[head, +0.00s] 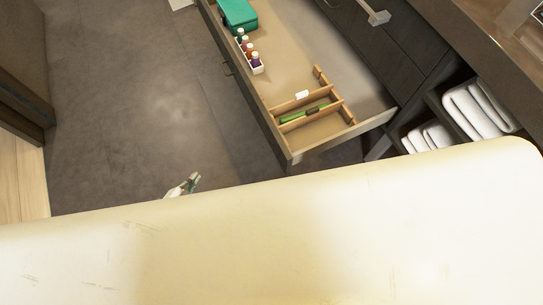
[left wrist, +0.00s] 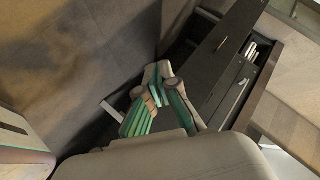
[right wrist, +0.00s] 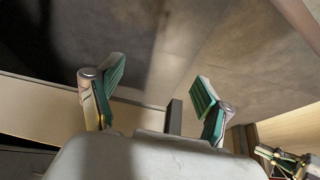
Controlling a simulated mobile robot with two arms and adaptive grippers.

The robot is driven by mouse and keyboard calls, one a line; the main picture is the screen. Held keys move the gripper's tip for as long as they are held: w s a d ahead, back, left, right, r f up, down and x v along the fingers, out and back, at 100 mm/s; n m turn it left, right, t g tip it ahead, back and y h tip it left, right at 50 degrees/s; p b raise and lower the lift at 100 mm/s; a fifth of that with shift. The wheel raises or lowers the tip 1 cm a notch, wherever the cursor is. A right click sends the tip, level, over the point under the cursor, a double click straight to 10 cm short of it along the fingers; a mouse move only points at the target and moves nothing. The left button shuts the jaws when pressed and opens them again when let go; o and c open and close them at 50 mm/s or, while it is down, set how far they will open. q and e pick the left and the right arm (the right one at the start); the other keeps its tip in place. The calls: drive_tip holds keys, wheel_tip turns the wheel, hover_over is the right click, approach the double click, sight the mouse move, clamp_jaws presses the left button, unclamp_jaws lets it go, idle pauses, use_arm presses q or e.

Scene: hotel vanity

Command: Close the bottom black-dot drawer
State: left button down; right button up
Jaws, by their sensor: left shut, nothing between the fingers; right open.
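A pulled-out drawer (head: 345,138) stands open in the head view, with a wooden divider, a green item, small bottles and a teal case inside. No black dot can be made out on it. My left gripper (head: 188,183) is low over the floor, left of the drawer's near corner and apart from it. In the left wrist view my left gripper (left wrist: 158,92) is shut and empty, with a dark drawer front (left wrist: 223,50) beyond it to the right. My right gripper (right wrist: 157,82) is open and empty over grey floor; the head view does not show it.
A pale rounded surface fills the bottom of the head view. Rolled white towels (head: 473,105) lie on open shelves right of the drawer. The dark vanity (head: 385,45) stands behind it. Grey floor (head: 130,110) is free to the left, up to a dark wooden unit (head: 25,75).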

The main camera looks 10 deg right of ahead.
use_arm(q)
drive_tip(key=w+d+r+m+h+b, duration=0.1)
drive_tip(key=w+d+m+h+b, duration=0.1)
drive_tip(key=w+d+m, duration=0.1)
drive_tip(key=m+g+h+b, duration=0.6)
drive_tip(key=m+h+b, duration=0.35)
drive_tip(key=m, duration=0.55)
approach(280, 148)
drive_tip(key=x, duration=0.6)
drive_tip(key=shift+s+d+b, duration=0.1)
drive_tip(key=shift+b, duration=0.3)
drive_tip(key=shift+d, duration=0.6)
use_arm(e)
drive_tip(key=w+a+r+t+y, duration=0.1)
drive_tip(key=w+r+t, duration=0.3)
drive_tip(key=r, duration=0.7)
drive_tip(key=w+a+r+t+y, duration=0.1)
drive_tip(key=w+r+t, duration=0.3)
drive_tip(key=r, duration=0.7)
drive_tip(key=shift+w+a+r, duration=0.2)
drive_tip(key=shift+w+a, duration=0.4)
drive_tip(key=shift+w, duration=0.45)
use_arm(q)
drive_tip(key=shift+d+r, duration=0.1)
